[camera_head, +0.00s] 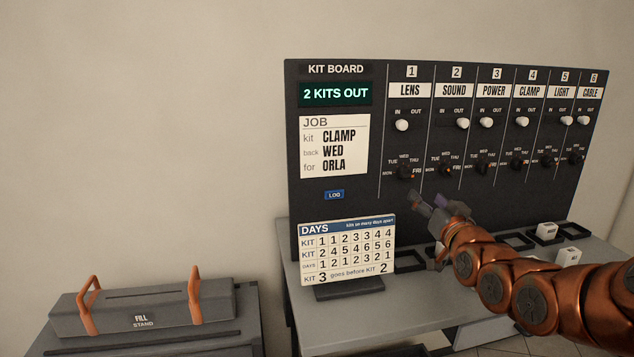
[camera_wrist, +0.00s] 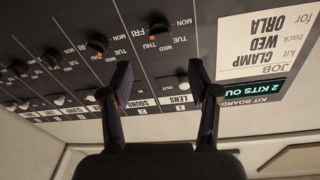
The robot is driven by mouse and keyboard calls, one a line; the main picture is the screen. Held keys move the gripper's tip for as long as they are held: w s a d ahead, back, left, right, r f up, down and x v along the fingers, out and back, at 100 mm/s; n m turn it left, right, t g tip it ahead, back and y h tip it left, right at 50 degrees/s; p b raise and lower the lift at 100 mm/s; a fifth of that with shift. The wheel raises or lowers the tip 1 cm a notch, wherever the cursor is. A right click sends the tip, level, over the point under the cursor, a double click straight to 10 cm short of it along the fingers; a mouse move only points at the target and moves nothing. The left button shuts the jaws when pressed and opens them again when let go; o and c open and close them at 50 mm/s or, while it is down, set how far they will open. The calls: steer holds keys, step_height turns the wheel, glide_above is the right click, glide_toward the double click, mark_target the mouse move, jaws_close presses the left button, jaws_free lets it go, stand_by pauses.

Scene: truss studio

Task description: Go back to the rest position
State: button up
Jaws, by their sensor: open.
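My gripper (camera_head: 432,205) is in front of the lower part of the dark kit board (camera_head: 340,225), below the LENS and SOUND dials. My arm reaches in from the right edge. In the wrist view my gripper (camera_wrist: 160,82) shows two fingers apart with nothing between them. The board appears upside down there, with the LENS label (camera_wrist: 178,101) seen between the fingers. I cannot tell how far the fingertips are from the board, but no contact shows.
The job card (camera_head: 335,147) reads CLAMP, WED, ORLA; the display (camera_head: 336,93) reads 2 KITS OUT. A DAYS card (camera_head: 347,250) stands on the grey table (camera_head: 400,312). White blocks (camera_head: 546,231) and black frames lie behind my arm. A FILL STAND case (camera_head: 150,305) is lower left.

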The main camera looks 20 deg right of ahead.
steer(key=a+f+g+y, duration=0.1)
steer(key=a+f+g, duration=0.1)
steer(key=a+f, duration=0.1)
steer(key=a+f+n+g+y, duration=0.1)
steer(key=a+f+g, duration=0.1)
steer(key=a+f, duration=0.2)
steer(key=shift+s+a+f+n, duration=0.1)
steer(key=shift+a+f+n, duration=0.2)
steer(key=shift+f, duration=0.05)
steer(key=s+a+f+g, duration=0.3)
steer(key=s+a+f, duration=0.1)
steer(key=s+a+f+n+g, duration=0.1)
steer(key=s+a+f+g, duration=0.2)
steer(key=s+a+f, duration=0.1)
steer(key=shift+f+y, duration=0.35)
steer(key=shift+y, duration=0.05)
steer(key=s+a+f+g, duration=0.1)
steer(key=s+a+g, duration=0.2)
steer(key=s, duration=0.6)
steer(key=s+a+f+n+g, duration=0.1)
steer(key=s+a+g, duration=0.3)
steer(key=s, duration=0.5)
steer(key=s+a+f+g, duration=0.1)
steer(key=s+a+g, duration=0.2)
steer(key=s, duration=0.6)
steer(key=shift+s+a+f+n, duration=0.25)
steer(key=shift+s+n, duration=0.05)
steer(key=shift+s, duration=0.1)
